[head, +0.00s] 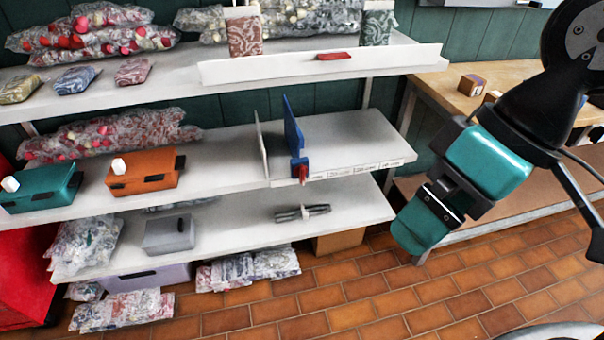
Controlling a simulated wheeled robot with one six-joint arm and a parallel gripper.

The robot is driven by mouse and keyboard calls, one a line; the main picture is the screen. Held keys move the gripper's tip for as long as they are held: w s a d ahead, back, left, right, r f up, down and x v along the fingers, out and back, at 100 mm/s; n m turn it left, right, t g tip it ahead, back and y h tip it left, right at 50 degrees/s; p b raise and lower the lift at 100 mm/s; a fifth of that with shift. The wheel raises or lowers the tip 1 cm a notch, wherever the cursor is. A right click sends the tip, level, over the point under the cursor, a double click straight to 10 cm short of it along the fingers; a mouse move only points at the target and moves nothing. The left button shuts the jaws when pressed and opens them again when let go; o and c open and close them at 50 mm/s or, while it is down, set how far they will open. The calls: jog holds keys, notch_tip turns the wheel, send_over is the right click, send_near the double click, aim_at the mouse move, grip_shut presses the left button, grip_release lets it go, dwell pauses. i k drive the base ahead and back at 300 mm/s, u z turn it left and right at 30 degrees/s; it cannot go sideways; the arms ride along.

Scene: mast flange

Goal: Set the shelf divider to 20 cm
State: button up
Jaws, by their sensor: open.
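The shelf divider (292,125) is an upright blue panel on the middle shelf (345,135), with a red clip (301,172) at its front lower end, at the shelf edge. A white upright panel (261,145) stands a short way to its left. Labels (365,170) run along the front edge to the right of the clip; their text is too small to read surely. My gripper (418,228), teal and black, hangs right of the shelves, well apart from the divider. It is open and empty, but its finger gap is hard to see from here.
An orange case (143,172) and a teal case (40,187) stand left on the middle shelf. The upper shelf has a raised white front lip (270,70) with a red clip (333,56). A grey box (169,234) is below. A wooden bench (450,95) stands right.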

aim_at(292, 136)
jog(key=u, duration=0.05)
jog(key=k, duration=0.5)
jog(key=u, duration=1.45)
jog(key=i, duration=1.25)
jog(key=z, duration=1.75)
